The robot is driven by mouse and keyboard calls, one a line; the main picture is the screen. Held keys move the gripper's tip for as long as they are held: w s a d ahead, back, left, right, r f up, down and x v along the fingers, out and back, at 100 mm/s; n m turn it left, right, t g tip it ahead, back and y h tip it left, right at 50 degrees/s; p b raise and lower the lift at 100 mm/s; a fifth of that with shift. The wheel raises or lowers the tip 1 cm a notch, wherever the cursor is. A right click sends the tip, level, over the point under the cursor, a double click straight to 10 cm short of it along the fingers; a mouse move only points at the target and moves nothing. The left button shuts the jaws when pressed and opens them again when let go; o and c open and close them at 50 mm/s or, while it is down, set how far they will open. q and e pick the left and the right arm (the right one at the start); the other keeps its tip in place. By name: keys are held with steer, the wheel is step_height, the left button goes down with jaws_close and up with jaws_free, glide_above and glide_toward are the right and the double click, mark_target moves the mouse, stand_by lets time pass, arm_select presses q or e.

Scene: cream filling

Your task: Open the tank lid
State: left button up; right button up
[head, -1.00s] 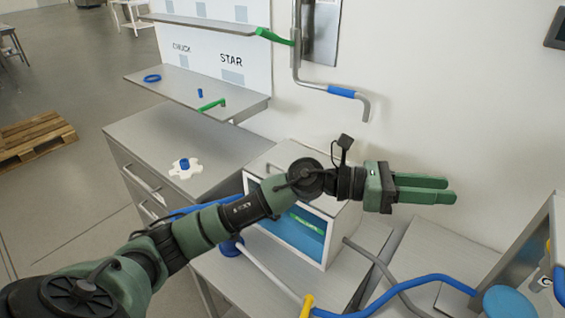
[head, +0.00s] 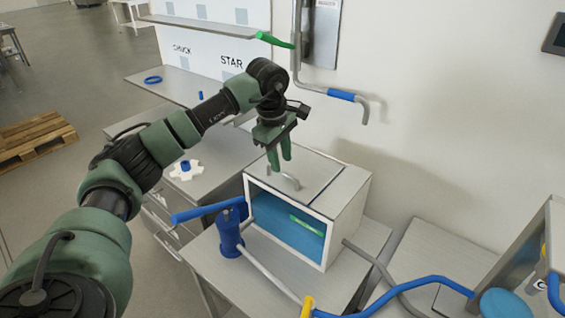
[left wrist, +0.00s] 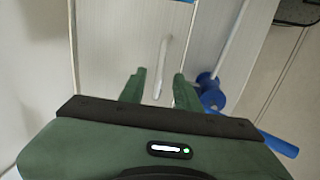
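The tank (head: 346,212) is a pale box with a blue front window, standing on a metal bench. Its grey metal lid (head: 318,172) lies flat and closed on top, with a thin bent handle (head: 291,182) near its left side. My left gripper (head: 279,164) points down just above the handle, its green fingers apart. In the left wrist view the gripper (left wrist: 157,82) is open, and the handle (left wrist: 162,62) shows between and beyond its fingertips. I cannot tell whether the fingers touch it. My right gripper is not in view.
A blue crank with a post (head: 229,232) stands left of the tank. A pipe with a blue sleeve (head: 341,94) hangs on the wall behind. A blue hose (head: 415,284) runs along the front right. A shelf (head: 172,84) is at the back left.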

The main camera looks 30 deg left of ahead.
mark_target(283, 171)
arm_select(q)
steer(key=shift+w+d+f+p, duration=0.1)
steer(key=shift+w+f+p, duration=0.05)
steer(key=shift+f, duration=0.6)
steer(key=shift+w+f+p, duration=0.15)
steer(key=shift+f, duration=0.6)
jaws_close()
